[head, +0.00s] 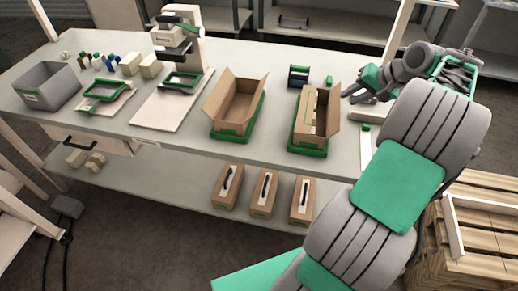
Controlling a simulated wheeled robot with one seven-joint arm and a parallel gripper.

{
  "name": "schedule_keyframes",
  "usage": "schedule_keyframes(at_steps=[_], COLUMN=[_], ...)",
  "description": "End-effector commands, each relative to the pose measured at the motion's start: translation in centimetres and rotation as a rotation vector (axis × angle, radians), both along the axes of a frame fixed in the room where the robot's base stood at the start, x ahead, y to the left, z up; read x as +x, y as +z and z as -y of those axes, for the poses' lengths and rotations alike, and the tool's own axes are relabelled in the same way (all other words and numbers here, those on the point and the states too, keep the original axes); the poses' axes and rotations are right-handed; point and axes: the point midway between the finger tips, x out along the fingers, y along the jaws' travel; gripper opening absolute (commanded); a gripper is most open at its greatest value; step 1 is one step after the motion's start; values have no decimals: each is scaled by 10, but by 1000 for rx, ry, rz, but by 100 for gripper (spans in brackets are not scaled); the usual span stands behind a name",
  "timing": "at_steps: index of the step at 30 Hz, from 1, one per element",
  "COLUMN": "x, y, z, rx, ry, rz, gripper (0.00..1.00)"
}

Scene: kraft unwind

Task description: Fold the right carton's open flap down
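The right carton (306,134) is a brown box in a green tray on the workbench. Its right flap (334,113) stands up and open. On its left side a lighter panel (307,106) lies across part of the top, and the rest of the top is open and dark inside. My gripper (348,95) is just right of and behind the raised flap, near the bench's right end, with its fingers pointing left. It looks apart from the flap. The fingers are too small to tell open from shut.
The left carton (235,113) has raised side flaps in its own green tray (231,134). A dark green-edged holder (298,76) and a small green item (329,80) stand behind the right carton. Closed cartons (264,194) sit on the lower shelf. Pallets (480,245) stand at right.

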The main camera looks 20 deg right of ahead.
Motion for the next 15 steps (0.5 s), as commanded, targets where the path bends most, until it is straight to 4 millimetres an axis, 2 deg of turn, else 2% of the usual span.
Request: schedule_keyframes(at_steps=[1, 6, 15], x=[6, 19, 30], y=[2, 6, 10], z=[-13, -50, -120], rx=[-10, -44, -106], ry=[18, 63, 148], rz=[-5, -29, -71], gripper=[25, 25, 25])
